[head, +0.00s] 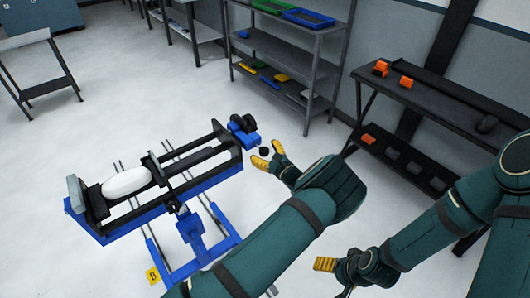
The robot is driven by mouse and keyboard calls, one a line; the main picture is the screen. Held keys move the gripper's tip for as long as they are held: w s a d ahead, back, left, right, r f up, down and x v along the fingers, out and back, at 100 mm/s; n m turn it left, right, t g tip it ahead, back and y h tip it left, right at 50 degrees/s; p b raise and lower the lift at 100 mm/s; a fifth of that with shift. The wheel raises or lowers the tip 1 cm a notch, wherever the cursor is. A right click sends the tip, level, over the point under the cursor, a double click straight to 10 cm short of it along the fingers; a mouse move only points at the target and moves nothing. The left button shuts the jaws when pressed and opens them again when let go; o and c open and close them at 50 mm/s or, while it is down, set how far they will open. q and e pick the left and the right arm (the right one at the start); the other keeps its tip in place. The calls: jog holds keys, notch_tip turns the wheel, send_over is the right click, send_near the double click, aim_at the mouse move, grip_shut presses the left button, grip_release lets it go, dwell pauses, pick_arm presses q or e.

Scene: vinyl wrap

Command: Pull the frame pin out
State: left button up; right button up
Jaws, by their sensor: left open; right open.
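A blue frame (222,176) with black rails stands on the floor at the left and holds a white roll (127,182). A blue and black fitting (243,129) sits at its right end. A small black knob (264,151) shows just beyond that end; it may be the frame pin, but I cannot tell. My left gripper (269,154) is open, its yellow fingertips on either side of the knob in the picture. Whether they touch it is unclear. My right gripper (326,265) is open and empty at the bottom, away from the frame, partly hidden by its own arm.
A grey shelf (318,73) with coloured trays stands at the back. A dark workbench (455,105) with orange items is at the right. A small table (24,38) is at the upper left. Floor rails (152,232) run under the frame. Open floor lies between.

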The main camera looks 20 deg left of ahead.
pick_arm(q)
jog(key=v, duration=1.2)
jog(key=shift+s, duration=0.1)
